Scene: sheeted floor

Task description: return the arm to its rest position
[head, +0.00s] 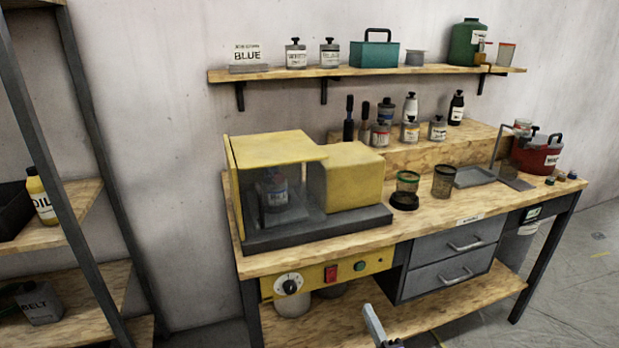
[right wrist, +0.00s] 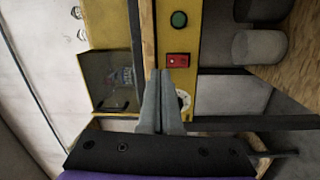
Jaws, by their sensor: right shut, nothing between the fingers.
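My right gripper (head: 370,318) shows at the bottom of the head view, in front of the workbench (head: 420,240). My left gripper is not in view.
A drawer unit (head: 455,262) hangs under the bench top. A shelf rack (head: 60,215) stands at the left. Floor (head: 575,285) shows clear at the right.

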